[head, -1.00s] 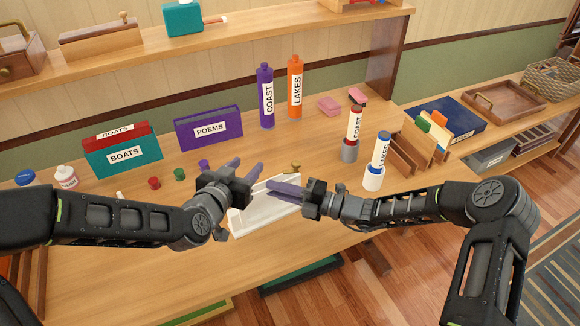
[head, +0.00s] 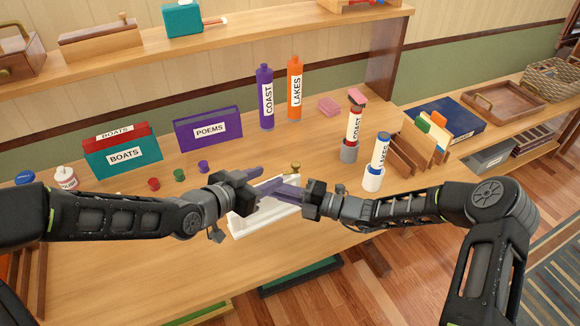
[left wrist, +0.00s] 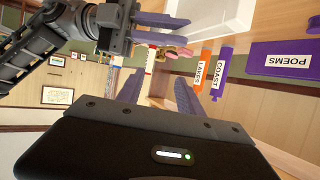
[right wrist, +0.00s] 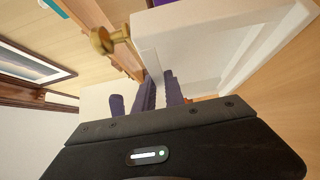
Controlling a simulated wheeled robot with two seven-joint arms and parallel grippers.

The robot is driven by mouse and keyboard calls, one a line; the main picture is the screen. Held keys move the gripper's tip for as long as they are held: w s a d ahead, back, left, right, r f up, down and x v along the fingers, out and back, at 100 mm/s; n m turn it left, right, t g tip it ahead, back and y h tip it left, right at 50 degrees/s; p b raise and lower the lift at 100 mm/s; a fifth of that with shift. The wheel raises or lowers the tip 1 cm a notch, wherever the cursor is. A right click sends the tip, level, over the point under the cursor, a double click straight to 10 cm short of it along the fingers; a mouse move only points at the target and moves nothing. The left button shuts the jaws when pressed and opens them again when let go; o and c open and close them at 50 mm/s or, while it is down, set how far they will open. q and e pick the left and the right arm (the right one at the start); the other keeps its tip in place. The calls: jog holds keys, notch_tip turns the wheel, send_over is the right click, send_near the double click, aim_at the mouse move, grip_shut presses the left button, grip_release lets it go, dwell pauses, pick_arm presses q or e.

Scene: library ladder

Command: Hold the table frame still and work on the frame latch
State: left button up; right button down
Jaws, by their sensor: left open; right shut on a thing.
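The white table frame (head: 240,222) lies on the bench, partly hidden behind both grippers. It also shows in the left wrist view (left wrist: 215,15) and the right wrist view (right wrist: 205,48). A brass knob-like piece, likely the frame latch (head: 295,167), stands at its far right corner; it is large in the right wrist view (right wrist: 108,39). My right gripper (head: 282,192) is shut on the frame's near-side wall, as far as the views show. My left gripper (head: 260,182) is open and empty, over the frame's left part, with its fingers pointing right, close to the right fingers.
A teal BOATS box (head: 122,157), a purple POEMS box (head: 209,128) and COAST (head: 266,97) and LAKES (head: 295,94) bottles stand behind. Small red, green and purple pieces lie left of the frame. Two labelled tubes and a wooden rack (head: 405,150) stand right. The front bench is clear.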

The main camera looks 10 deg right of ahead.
aim_at(294, 165)
pick_arm(q)
jog(key=x, duration=1.1)
jog(key=shift+f, duration=0.1)
grip_shut()
